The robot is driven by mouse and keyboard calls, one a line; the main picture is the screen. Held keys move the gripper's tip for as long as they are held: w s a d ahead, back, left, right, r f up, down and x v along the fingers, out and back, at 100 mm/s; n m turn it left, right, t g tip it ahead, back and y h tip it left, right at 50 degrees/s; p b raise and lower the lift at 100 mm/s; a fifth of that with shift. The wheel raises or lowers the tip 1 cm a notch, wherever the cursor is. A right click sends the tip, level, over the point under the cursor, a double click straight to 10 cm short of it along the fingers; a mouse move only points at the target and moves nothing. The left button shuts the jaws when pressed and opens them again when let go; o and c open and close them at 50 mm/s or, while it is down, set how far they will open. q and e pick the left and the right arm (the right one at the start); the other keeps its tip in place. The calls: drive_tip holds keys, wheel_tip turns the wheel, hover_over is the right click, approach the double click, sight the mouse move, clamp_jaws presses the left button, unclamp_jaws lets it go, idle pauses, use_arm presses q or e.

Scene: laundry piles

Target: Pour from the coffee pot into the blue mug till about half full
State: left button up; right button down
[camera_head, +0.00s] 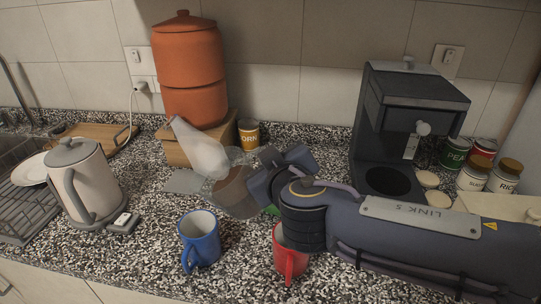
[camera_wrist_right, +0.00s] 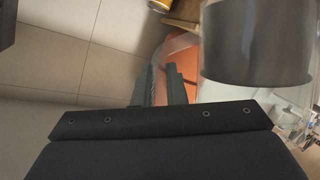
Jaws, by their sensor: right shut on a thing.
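The glass coffee pot (camera_head: 236,190) holds brown coffee and is off the counter, behind and to the right of the blue mug (camera_head: 200,240). The pot looks tilted in the head view; no stream of coffee shows. My right gripper (camera_head: 268,178) is shut on the pot's handle. In the right wrist view the gripper's fingers (camera_wrist_right: 165,88) are at the clear curved handle, beside the dark coffee in the pot (camera_wrist_right: 255,45). The blue mug stands upright on the counter, its handle toward the front. Its visible inside shows no coffee; its bottom is hidden. My left gripper is not in view.
A red mug (camera_head: 289,255) stands right of the blue one, near my right arm. A kettle (camera_head: 82,185) and dish rack (camera_head: 25,208) are at left. An orange ceramic container (camera_head: 188,75) and corn can (camera_head: 249,134) stand behind. The coffee machine (camera_head: 402,120) is at right.

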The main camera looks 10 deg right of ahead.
sight(253, 152)
drive_tip(key=shift+s+a+r+n+t+h+p, duration=0.2)
drive_tip(key=shift+a+r+n+p, duration=0.35)
drive_tip(key=shift+p, duration=1.25)
drive_tip(key=shift+w+a+r+n+t+h+p, duration=0.1)
drive_tip(key=shift+a+r+n+h+p, duration=0.2)
drive_tip(key=shift+n+p, duration=0.95)
idle(3.5)
drive_tip(key=shift+s+a+r+n+t+h, duration=0.15)
drive_tip(key=shift+a+n, duration=0.05)
drive_tip(key=shift+a, duration=0.2)
drive_tip(key=shift+s+a+r+n+t+h, duration=0.1)
drive_tip(key=shift+a+r+n+t+h, duration=0.1)
drive_tip(key=shift+a, duration=0.15)
idle(0.8)
